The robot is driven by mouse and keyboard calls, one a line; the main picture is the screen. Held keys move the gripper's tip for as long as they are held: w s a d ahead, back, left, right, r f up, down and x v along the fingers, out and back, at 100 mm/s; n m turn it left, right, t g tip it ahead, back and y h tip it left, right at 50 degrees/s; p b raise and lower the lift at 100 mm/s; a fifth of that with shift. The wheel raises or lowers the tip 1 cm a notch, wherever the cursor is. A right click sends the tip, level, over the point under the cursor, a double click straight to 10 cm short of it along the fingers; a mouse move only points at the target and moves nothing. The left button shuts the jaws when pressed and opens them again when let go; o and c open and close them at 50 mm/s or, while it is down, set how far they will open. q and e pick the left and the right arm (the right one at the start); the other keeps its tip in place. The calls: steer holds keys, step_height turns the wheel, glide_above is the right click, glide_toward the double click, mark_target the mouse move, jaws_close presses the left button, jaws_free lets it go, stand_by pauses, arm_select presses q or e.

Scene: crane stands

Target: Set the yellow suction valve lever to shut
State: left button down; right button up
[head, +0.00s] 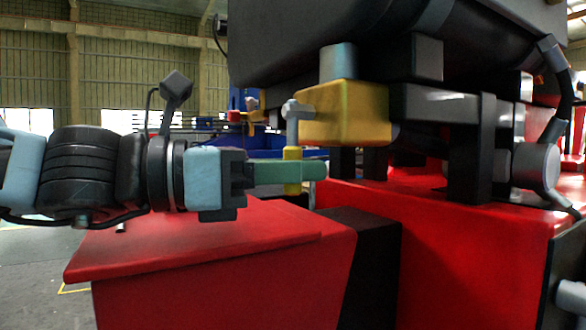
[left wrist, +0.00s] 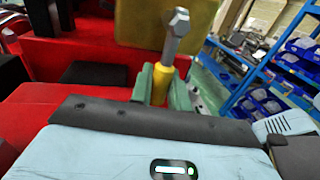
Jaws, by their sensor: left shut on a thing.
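The yellow suction valve lever (head: 292,154) hangs straight down from a grey pivot and stem (head: 293,110) at the left end of a brass-yellow valve block (head: 350,113). My left gripper (head: 298,172) comes in level from the left with green fingers shut around the yellow grip of the lever. Bits of the yellow grip show above and below the near finger. In the left wrist view the yellow grip (left wrist: 161,84) sits between the green fingers (left wrist: 160,90), below its grey stem (left wrist: 174,38). My right gripper is not in view.
A red machine cover (head: 210,250) lies just below my left gripper. Black frame parts (head: 470,150) and a red base (head: 450,250) stand to the right. A large dark body (head: 340,40) hangs overhead. Blue shelving with bins (left wrist: 270,95) stands beyond in the left wrist view.

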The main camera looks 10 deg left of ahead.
arm_select(q)
steer(key=shift+r+m+p, duration=0.15)
steer(key=shift+m+p, duration=0.15)
steer(key=shift+p, duration=0.15)
steer(key=m+p, duration=0.1)
steer(key=w+m+p, duration=0.1)
steer(key=p, duration=0.1)
steer(key=shift+a+r+y, duration=0.2)
steer(key=shift+a+y, duration=0.1)
steer(key=shift+a, duration=0.1)
steer(key=shift+w+a+m+p, duration=0.1)
steer(key=shift+w+m+p, duration=0.05)
steer(key=shift+m+p, duration=0.2)
steer(key=shift+w+a+m+p, duration=0.15)
steer(key=shift+w+m+p, duration=0.05)
steer(key=shift+m+p, duration=0.15)
steer(key=shift+f, duration=0.15)
steer(key=c, duration=1.4)
jaws_free()
